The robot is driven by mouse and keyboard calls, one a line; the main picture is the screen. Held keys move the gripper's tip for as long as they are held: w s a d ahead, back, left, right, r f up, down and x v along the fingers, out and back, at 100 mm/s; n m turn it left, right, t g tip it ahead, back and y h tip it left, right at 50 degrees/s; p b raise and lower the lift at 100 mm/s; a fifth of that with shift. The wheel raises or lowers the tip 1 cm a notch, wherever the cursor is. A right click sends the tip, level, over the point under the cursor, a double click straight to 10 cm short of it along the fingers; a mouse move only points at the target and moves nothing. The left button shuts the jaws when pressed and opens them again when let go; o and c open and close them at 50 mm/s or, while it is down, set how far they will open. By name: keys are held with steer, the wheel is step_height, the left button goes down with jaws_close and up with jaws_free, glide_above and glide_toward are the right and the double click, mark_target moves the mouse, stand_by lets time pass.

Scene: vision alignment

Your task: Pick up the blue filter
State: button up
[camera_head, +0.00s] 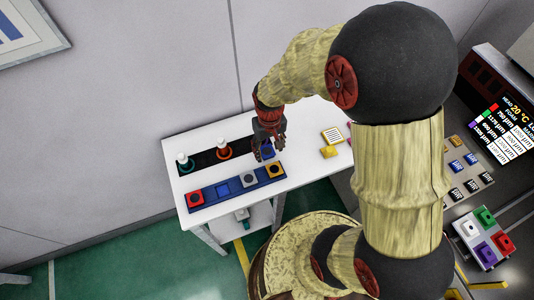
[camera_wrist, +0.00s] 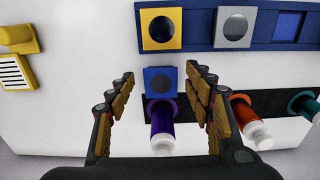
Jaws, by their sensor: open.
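The blue filter (camera_wrist: 151,75) is a blue square plate with a dark round centre. In the wrist view it lies on the white table top between the rack and a purple peg. My gripper (camera_wrist: 160,76) is open, its two fingers on either side of the filter in the picture; no contact shows. In the head view the blue filter (camera_head: 268,152) is partly hidden by my gripper (camera_head: 268,144), which is over the table's far-right part.
A blue rack (camera_head: 207,195) holds red, grey and yellow filters, with one bare blue slot. White-topped pegs, purple (camera_wrist: 160,122), orange (camera_wrist: 243,115) and teal (camera_wrist: 303,103), stand along a black strip. Yellow blocks (camera_head: 328,152) lie to the right. The table front is narrow.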

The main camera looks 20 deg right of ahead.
mark_target(267, 153)
step_height(267, 153, down, 3)
steer(key=shift+r+b, duration=0.1)
steer(key=shift+b, duration=0.2)
steer(key=shift+s, duration=0.1)
steer(key=c, duration=1)
steer(key=shift+o, duration=0.2)
steer(key=shift+r, duration=0.15)
